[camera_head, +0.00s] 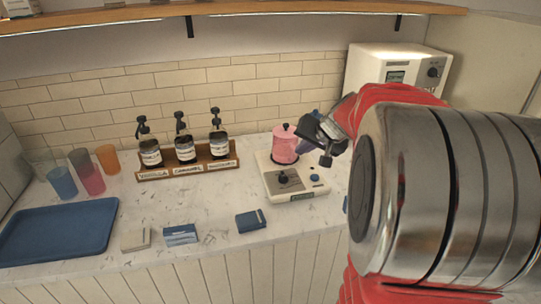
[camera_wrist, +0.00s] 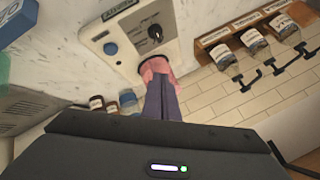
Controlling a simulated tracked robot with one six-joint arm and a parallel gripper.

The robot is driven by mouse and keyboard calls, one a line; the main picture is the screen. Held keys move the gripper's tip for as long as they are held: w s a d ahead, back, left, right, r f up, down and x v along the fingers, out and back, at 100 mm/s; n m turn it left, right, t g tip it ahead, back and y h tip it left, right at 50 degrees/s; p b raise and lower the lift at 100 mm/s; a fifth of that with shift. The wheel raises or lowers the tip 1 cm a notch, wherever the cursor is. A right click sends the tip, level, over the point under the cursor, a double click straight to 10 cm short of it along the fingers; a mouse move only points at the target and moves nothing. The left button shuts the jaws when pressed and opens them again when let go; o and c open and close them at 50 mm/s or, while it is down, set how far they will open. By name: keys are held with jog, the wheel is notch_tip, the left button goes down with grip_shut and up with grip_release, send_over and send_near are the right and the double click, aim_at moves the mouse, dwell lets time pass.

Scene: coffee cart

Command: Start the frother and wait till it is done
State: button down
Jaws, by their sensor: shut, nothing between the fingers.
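The frother has a white base (camera_head: 296,190) with a dark dial (camera_head: 283,179) and a round blue button (camera_head: 314,178) on its front. A pink lidded jug (camera_head: 284,148) stands upright on it. In the wrist view the base (camera_wrist: 130,28), dial (camera_wrist: 155,32), blue button (camera_wrist: 110,48) and part of the jug (camera_wrist: 154,67) also show. My gripper (camera_head: 326,160) is just right of the jug, above the base near the button. Its fingers (camera_wrist: 162,90) are shut and empty, and hide part of the jug. I cannot tell whether they touch anything or whether the frother is running.
A rack (camera_head: 188,170) of three pump bottles stands left of the frother. A blue tray (camera_head: 60,235) and several cups (camera_head: 90,178) are further left. Small boxes (camera_head: 181,235) lie along the front edge. A white machine (camera_head: 398,62) stands behind my arm.

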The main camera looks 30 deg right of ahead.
jog(key=m+h, duration=0.1)
jog(key=m, duration=0.1)
send_over(317, 179)
jog(key=f, duration=0.1)
jog(key=shift+f, duration=0.2)
jog(key=shift+f, duration=4.4)
jog(key=shift+f, duration=0.15)
jog(key=shift+f, duration=0.25)
jog(key=shift+f, duration=0.5)
jog(key=shift+r, duration=0.95)
